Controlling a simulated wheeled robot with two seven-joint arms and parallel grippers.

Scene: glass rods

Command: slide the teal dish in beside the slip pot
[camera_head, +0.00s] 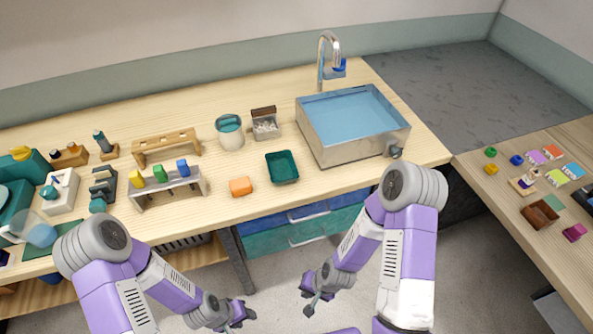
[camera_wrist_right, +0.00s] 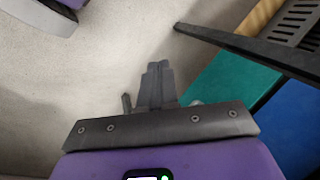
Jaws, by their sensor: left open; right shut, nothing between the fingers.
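The teal dish (camera_head: 283,167) is a small square tray near the front edge of the wooden counter, left of the sink. The pale pot with teal liquid (camera_head: 230,131), which looks like the slip pot, stands behind it to the left. A gap of bare wood lies between them. My left gripper (camera_head: 246,314) is open and low in front of the counter, away from both. My right gripper (camera_head: 315,303) is also low over the floor in front of the counter. In the right wrist view its fingers (camera_wrist_right: 157,86) are shut together and empty.
An open box of pale pieces (camera_head: 265,123) stands right of the pot. The metal sink (camera_head: 344,152) blocks the right. Blue and teal drawers (camera_head: 301,236) are below the counter edge.

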